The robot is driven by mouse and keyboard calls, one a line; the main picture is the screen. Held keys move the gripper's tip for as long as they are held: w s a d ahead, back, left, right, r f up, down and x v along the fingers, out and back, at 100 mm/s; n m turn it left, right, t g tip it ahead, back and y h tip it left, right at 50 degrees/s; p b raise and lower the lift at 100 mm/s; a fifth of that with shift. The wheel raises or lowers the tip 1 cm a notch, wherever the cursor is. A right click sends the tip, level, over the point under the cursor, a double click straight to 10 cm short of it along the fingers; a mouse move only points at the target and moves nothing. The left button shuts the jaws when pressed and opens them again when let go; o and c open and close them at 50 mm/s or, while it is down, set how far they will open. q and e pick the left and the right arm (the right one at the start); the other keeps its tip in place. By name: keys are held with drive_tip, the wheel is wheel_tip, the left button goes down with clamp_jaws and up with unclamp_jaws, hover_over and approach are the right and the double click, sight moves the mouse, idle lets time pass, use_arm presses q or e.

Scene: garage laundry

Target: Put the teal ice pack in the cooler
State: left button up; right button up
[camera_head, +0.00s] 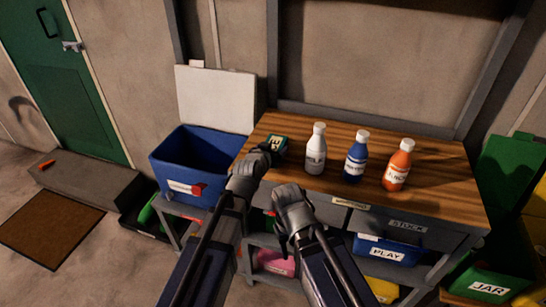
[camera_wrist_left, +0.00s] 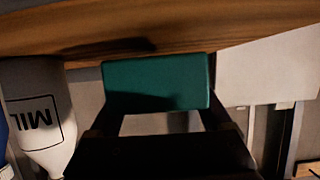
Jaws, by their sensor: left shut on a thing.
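The teal ice pack (camera_head: 277,143) is at the back left part of the wooden bench top, held at the tips of my left gripper (camera_head: 268,151). In the left wrist view the teal ice pack (camera_wrist_left: 158,80) is a flat block between the two fingers, which are shut on it. I cannot tell whether it touches the wood. The blue cooler (camera_head: 168,170) stands open left of the bench, its white lid (camera_head: 215,98) raised behind. My right gripper (camera_head: 284,238) hangs low in front of the bench; its fingers are too small and dark to read.
A white milk bottle (camera_head: 316,150), a blue bottle (camera_head: 355,158) and an orange juice bottle (camera_head: 397,166) stand right of the ice pack on the bench (camera_head: 440,185). Labelled bins sit below and at right. A doormat (camera_head: 48,229) lies at left.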

use_arm(q)
drive_tip(key=shift+f, duration=0.65)
use_arm(e)
drive_tip(key=shift+f, duration=0.65)
use_arm(q)
drive_tip(key=shift+f+b, duration=0.25)
drive_tip(key=shift+b, duration=0.15)
drive_tip(key=o, duration=1.5)
drive_tip(key=shift+r, duration=0.1)
use_arm(e)
drive_tip(key=shift+f, duration=0.15)
use_arm(q)
drive_tip(key=shift+r, duration=0.1)
